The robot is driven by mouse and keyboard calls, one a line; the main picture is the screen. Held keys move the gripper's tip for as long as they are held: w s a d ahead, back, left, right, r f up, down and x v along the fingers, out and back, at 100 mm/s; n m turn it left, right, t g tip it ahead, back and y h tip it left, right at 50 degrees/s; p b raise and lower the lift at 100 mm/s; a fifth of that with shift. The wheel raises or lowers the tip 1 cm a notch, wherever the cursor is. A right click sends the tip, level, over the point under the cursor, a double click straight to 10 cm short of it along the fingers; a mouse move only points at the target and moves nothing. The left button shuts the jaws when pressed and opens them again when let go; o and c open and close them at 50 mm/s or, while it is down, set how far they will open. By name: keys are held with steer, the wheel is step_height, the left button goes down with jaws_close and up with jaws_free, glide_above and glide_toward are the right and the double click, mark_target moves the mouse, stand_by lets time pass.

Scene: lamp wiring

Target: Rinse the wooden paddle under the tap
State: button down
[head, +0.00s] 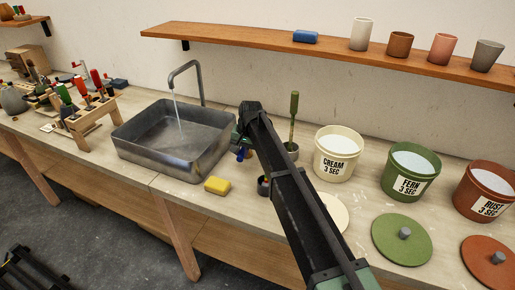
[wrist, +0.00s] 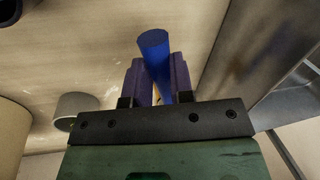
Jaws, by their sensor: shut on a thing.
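My gripper (head: 242,151) is low over the bench, just right of the sink. In the wrist view its two fingers (wrist: 157,78) are shut on a blue cylindrical handle (wrist: 154,42). A bit of that blue handle (head: 241,155) also shows below my gripper in the head view. The rest of the held thing is mostly hidden, so I cannot tell whether it is the wooden paddle. The tap (head: 187,68) curves over the grey metal sink (head: 133,149), and a thin stream of water (head: 177,110) falls into it.
A green-handled tool (head: 294,115) stands in a grey cup right of my arm. A yellow sponge (head: 217,185) lies before the sink. Cream (head: 335,160), green (head: 409,175) and rust (head: 485,192) buckets stand to the right. A wooden rack with tools (head: 95,113) stands left of the sink.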

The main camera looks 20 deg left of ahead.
steer(key=c, duration=1)
jaws_free()
step_height(320, 180, up, 11)
steer(key=d+p, duration=0.2)
steer(key=p, duration=0.8)
steer(key=shift+w+f+p, duration=0.2)
steer(key=shift+w+p, duration=0.05)
steer(key=shift+p, duration=0.05)
